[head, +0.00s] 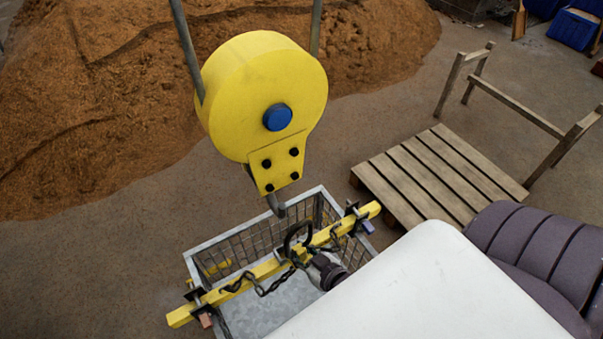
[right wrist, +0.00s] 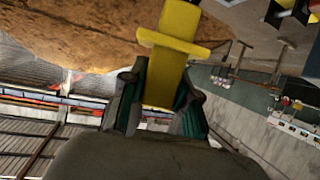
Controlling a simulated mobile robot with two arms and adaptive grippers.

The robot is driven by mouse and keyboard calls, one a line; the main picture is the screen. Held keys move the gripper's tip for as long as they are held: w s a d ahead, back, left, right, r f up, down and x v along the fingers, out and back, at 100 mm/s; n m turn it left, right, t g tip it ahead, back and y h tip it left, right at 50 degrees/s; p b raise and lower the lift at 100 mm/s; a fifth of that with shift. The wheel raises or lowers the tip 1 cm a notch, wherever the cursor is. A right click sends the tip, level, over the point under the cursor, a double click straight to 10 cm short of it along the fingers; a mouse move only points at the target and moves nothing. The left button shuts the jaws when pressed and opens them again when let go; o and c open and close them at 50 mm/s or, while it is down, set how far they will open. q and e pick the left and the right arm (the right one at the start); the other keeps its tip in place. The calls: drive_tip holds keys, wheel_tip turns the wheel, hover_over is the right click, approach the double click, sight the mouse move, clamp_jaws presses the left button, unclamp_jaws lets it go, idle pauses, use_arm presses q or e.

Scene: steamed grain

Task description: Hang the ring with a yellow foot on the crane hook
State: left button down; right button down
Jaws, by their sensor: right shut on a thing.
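The crane hook (head: 276,205) is a grey hook hanging under a large yellow pulley block (head: 258,90) with a blue centre. The dark ring (head: 297,236) stands up at the middle of a yellow beam (head: 356,218) with chains, just below and right of the hook in the head view. It looks apart from the hook; depth is hard to tell. My right gripper (head: 318,263) is at the beam's middle, below the ring. In the right wrist view its fingers (right wrist: 160,98) are shut on a yellow piece (right wrist: 175,45), seemingly the ring's foot. My left gripper is out of view.
A grey wire-mesh crate (head: 205,250) stands under the beam. A wooden pallet (head: 437,177) lies to the right, with a wooden rail (head: 515,108) behind it. A brown grain heap (head: 110,90) fills the back left. Ground at the lower left is clear.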

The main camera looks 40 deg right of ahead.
drive_tip(key=shift+w+b, duration=2.1)
drive_tip(key=shift+w, duration=3.1)
drive_tip(key=shift+w+d+f+b, duration=0.1)
drive_tip(key=shift+w+f+b, duration=0.15)
drive_tip(key=shift+f+b, duration=0.55)
drive_tip(key=shift+w+d+f+b, duration=0.2)
drive_tip(key=shift+f+b, duration=0.35)
drive_tip(key=shift+f, duration=0.45)
drive_tip(key=shift+w+d+f+b, duration=0.1)
drive_tip(key=shift+w+f+b, duration=0.2)
drive_tip(key=shift+f+b, duration=0.5)
drive_tip(key=shift+f, duration=0.3)
